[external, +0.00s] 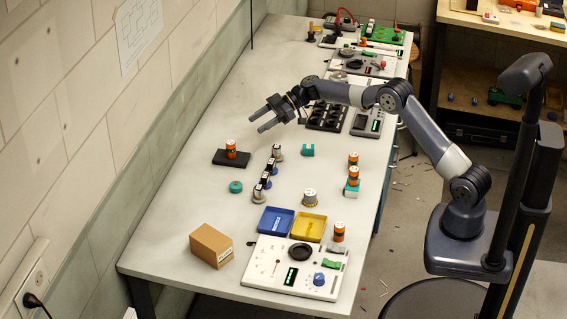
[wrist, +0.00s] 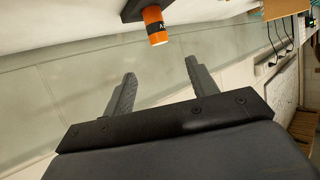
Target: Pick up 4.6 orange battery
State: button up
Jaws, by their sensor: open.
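An orange battery (external: 231,149) with a dark band stands upright on a black block (external: 217,158) at the table's left side. It also shows in the wrist view (wrist: 155,28), beyond my fingertips, with its black block (wrist: 132,12). Other orange batteries stand at right: one (external: 353,159), one on a teal piece (external: 352,176), and one by the white panel (external: 339,231). I cannot read which is 4.6. My gripper (external: 264,117) is open and empty, above the table and up-right of the block; its fingers show in the wrist view (wrist: 160,72).
Several dark-and-white cylinders (external: 265,178) stand in a row mid-table. A teal round piece (external: 235,187), blue tray (external: 274,220), yellow tray (external: 310,227), cardboard box (external: 210,245) and white control panel (external: 262,283) lie nearer. The wall runs along the left edge.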

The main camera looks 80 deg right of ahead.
jog(key=s+d+r+m+t+h, duration=0.15)
jog(key=s+d+r+m, duration=0.25)
jog(key=s+r+m, duration=0.5)
jog(key=s+d+m+t+h+b, duration=0.1)
jog(key=s+m+h+b, duration=0.1)
jog(key=s+m, duration=1.2)
jog(key=s+a+f+m+h+b, duration=0.1)
jog(key=s+a+f+m+h, duration=0.15)
jog(key=s+m, duration=0.7)
jog(key=s+a+f+m+h, duration=0.1)
jog(key=s+a+f+m, duration=0.2)
jog(key=s+m, duration=0.65)
jog(key=m, duration=0.1)
send_near(348, 168)
jog(key=r, duration=0.2)
jog(key=s+r, duration=0.1)
jog(key=shift+s+d+r+t, duration=0.1)
jog(key=shift+r+t, duration=0.25)
jog(key=shift+r, duration=0.05)
jog(key=shift+f, duration=0.55)
jog(key=shift+w+f, duration=0.15)
jog(key=shift+w, duration=0.15)
jog(key=b+x, duration=0.1)
jog(key=x, duration=0.3)
jog(key=shift+x, duration=3.15)
jog(key=shift+d+r, duration=0.1)
jog(key=shift+r, duration=0.15)
